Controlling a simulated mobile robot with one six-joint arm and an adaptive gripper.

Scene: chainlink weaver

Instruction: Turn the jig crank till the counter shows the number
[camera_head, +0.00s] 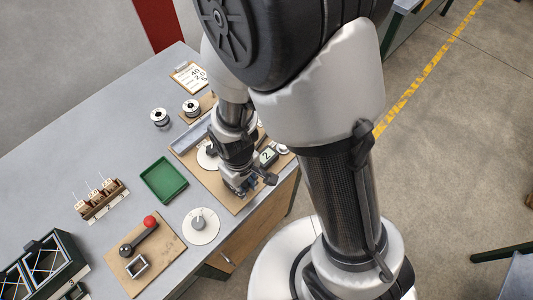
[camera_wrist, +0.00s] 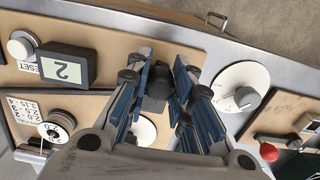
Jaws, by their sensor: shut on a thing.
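The jig board (camera_head: 185,157) is a tan panel near the table's right edge. Its counter (camera_head: 268,156) is a dark box with a pale screen showing 2; it appears upside down in the wrist view (camera_wrist: 64,70). My gripper (camera_head: 240,184) is over the board's front part. In the wrist view my gripper (camera_wrist: 160,88) has its blue-padded fingers shut around a dark upright knob (camera_wrist: 157,80), seemingly the crank handle. Most of the crank is hidden by the fingers. A white disc (camera_wrist: 146,130) shows partly beneath them.
A white RESET button (camera_wrist: 22,45) is beside the counter. A white dial (camera_head: 201,226), a red-knobbed lever (camera_head: 150,222) and a green tray (camera_head: 164,179) lie to the left. Spools (camera_head: 160,117) and a number card (camera_head: 190,76) are farther back.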

